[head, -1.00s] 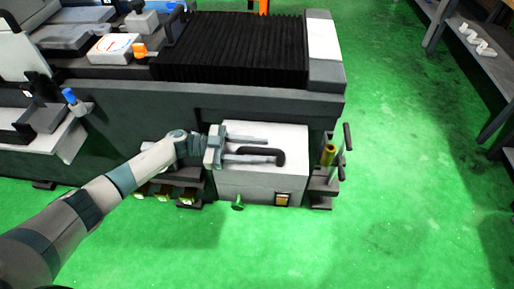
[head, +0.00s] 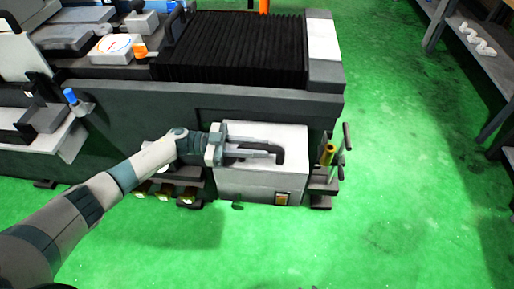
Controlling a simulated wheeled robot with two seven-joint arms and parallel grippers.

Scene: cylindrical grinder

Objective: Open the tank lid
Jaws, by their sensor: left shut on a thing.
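The tank (head: 248,187) is a light grey box standing on the floor against the front of the grinder. Its pale lid (head: 292,143) lies flat on top and looks closed. A black handle (head: 277,155) sits on the lid. My left gripper (head: 267,147) reaches in from the left over the lid, its two fingers pointing right. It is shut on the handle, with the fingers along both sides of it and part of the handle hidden. My right gripper is not in view.
The dark grinder body (head: 140,120) rises behind the tank, with black bellows (head: 235,48) on top. A shelf (head: 480,55) stands at the far right. Green floor between is free.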

